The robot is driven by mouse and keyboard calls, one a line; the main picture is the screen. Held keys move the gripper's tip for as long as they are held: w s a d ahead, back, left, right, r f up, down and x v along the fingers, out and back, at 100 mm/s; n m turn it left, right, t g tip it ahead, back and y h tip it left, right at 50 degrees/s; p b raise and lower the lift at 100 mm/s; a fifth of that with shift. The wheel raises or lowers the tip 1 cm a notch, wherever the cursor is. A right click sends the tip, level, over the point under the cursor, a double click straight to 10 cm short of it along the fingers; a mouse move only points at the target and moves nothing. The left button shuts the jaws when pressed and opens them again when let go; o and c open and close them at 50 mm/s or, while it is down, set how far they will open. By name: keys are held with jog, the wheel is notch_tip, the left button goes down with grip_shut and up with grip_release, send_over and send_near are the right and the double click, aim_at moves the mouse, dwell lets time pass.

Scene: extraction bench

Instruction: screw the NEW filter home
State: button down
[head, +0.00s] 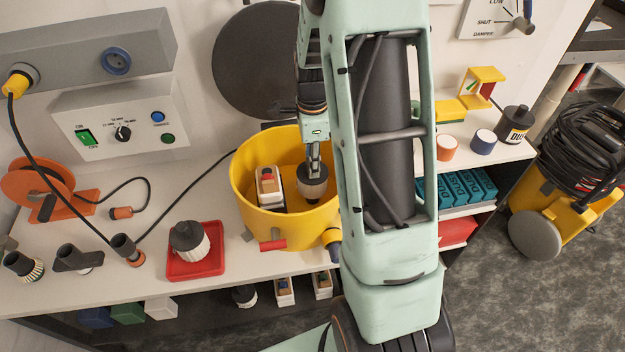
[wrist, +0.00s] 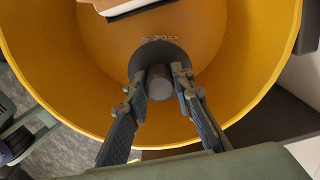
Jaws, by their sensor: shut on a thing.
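A yellow tub (head: 240,190) stands on the bench, open at the top. In it is a filter (head: 313,188) with a dark round cap. My gripper (head: 313,165) reaches down into the tub and is shut on the cap's grey knob. In the wrist view my gripper (wrist: 160,78) has a finger on each side of this knob, and the filter's dark cap (wrist: 150,55) lies beneath it. The filter's lower part and its seat are hidden. Another filter (head: 190,243), with white pleats and a dark cap, stands in a red tray (head: 195,270) left of the tub.
A white box with a red button (head: 268,187) is inside the tub beside the filter. A black cable (head: 75,205) crosses the bench at left, near dark nozzles (head: 75,258). A control box (head: 125,130) is behind.

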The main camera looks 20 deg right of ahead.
jog(key=m+p, duration=0.1)
jog(key=m, duration=0.3)
jog(key=shift+r+p, duration=0.2)
jog(key=shift+p, duration=0.1)
jog(key=m+p, duration=0.3)
jog(key=m, duration=0.2)
jog(key=shift+r, duration=0.1)
jog(key=m+p, duration=0.3)
jog(key=m, duration=0.1)
jog(key=shift+m, duration=0.4)
jog(key=shift+f+m+p, duration=0.3)
jog(key=shift+m+p, duration=0.2)
jog(key=shift+m, duration=0.4)
jog(key=c, duration=1.6)
grip_release()
